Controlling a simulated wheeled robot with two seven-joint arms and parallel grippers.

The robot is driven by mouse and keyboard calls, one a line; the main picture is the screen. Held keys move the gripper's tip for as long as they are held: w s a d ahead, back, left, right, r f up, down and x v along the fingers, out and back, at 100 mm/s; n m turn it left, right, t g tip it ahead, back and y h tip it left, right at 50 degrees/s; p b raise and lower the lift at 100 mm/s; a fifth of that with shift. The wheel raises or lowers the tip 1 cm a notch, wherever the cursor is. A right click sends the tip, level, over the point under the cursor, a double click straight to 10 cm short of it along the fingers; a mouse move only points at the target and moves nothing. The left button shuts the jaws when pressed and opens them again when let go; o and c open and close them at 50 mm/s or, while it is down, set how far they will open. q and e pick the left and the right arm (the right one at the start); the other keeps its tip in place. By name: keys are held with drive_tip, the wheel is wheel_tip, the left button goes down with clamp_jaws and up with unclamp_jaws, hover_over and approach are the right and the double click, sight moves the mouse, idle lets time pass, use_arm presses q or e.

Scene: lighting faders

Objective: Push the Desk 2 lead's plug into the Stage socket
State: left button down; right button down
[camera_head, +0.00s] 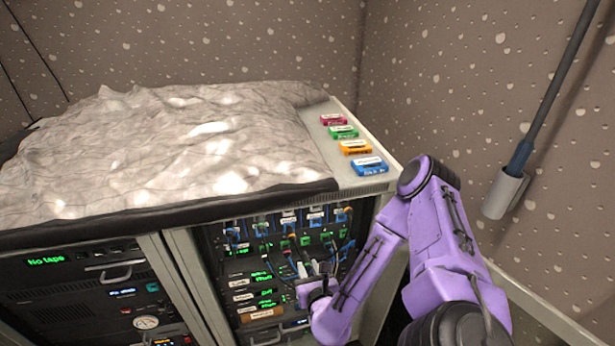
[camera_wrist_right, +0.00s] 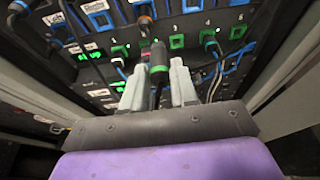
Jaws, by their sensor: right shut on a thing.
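My right gripper (camera_wrist_right: 157,82) is shut on a dark plug with a green ring (camera_wrist_right: 159,62). It holds the plug upright in the picture, in front of the patch panel (camera_wrist_right: 190,20). In the head view the right gripper (camera_head: 312,272) reaches into the rack, low before the patch rows. Whether the plug's tip touches a socket cannot be told. I cannot read which socket is Stage or whether the held lead is Desk 2. My left gripper is not in view.
A dark plug with an orange ring (camera_wrist_right: 145,20) sits just above the held one. Several green sockets (camera_wrist_right: 177,42) and hanging leads surround it. Coloured cassettes (camera_head: 357,147) lie on the rack top beside a crumpled grey cover (camera_head: 150,150). A rack post (camera_wrist_right: 285,60) stands close right.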

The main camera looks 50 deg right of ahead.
drive_tip(key=d+p, duration=0.1)
drive_tip(key=s+d, duration=0.1)
drive_tip(key=s+d+p, duration=0.1)
drive_tip(key=d, duration=0.1)
drive_tip(key=shift+s+p, duration=0.25)
drive_tip(key=shift+p, duration=0.05)
idle(0.4)
drive_tip(key=shift+d+r, duration=0.1)
drive_tip(key=shift+s+d+p, duration=0.7)
drive_tip(key=shift+d+p, duration=0.05)
drive_tip(key=shift+d, duration=0.3)
drive_tip(key=shift+s+d+p, duration=0.65)
drive_tip(key=shift+d+p, duration=0.05)
drive_tip(key=shift+d, duration=0.3)
